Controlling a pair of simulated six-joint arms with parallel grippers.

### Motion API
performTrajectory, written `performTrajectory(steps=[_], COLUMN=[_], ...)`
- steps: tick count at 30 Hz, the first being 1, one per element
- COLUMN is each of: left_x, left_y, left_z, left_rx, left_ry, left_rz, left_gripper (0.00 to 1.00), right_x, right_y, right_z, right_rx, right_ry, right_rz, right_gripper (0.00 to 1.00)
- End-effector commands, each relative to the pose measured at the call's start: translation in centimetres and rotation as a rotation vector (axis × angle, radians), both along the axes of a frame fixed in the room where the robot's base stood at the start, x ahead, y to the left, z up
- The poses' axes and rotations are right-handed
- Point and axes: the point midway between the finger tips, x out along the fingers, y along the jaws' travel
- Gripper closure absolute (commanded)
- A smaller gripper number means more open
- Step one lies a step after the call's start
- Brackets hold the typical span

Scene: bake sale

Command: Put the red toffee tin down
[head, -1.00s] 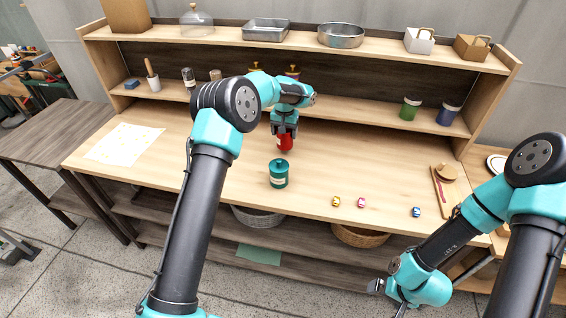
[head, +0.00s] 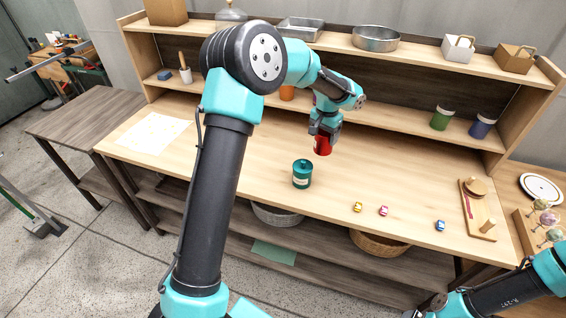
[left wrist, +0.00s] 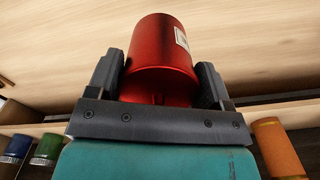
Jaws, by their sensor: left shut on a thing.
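The red toffee tin (head: 323,146) is in my left gripper (head: 325,134), over the wooden counter behind and to the right of the green tin. In the left wrist view the red tin (left wrist: 160,62) sits between the two dark fingers, and part of its pale label shows at the right. The gripper is shut on it. Whether its base touches the counter I cannot tell. My right arm shows at the lower right; its gripper is mostly cut off by the bottom edge.
The green tin (head: 302,174) stands near the counter's front edge. Small yellow, pink and blue items (head: 440,225) lie along the front right. A board (head: 477,208) lies farther right. The counter (head: 400,160) is clear right of the red tin. Shelves rise behind.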

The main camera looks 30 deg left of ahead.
Motion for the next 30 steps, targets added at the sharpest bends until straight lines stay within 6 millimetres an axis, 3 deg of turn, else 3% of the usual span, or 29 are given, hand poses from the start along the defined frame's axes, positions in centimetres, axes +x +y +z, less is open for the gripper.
performTrajectory(steps=[5, 16, 27, 30], left_x=[-1.3, -1.3, -1.3, -1.2], left_y=[0.4, 0.4, 0.4, 0.4], left_z=[0.4, 0.1, -5.2, -5.8], left_rx=[-0.001, -0.001, 0.000, -0.001], left_ry=[0.001, 0.002, 0.004, 0.000], left_rz=[-0.015, -0.015, -0.015, -0.014], left_gripper=[0.50, 0.50, 0.50, 0.50], right_x=[0.0, 0.0, 0.0, 0.0], right_y=[0.0, 0.0, 0.0, 0.0], right_z=[0.0, 0.0, 0.0, 0.0], right_rx=[0.000, 0.000, 0.000, 0.000], right_ry=[0.000, 0.000, 0.000, 0.000], right_rz=[0.000, 0.000, 0.000, 0.000], right_gripper=[0.01, 0.01, 0.01, 0.01])
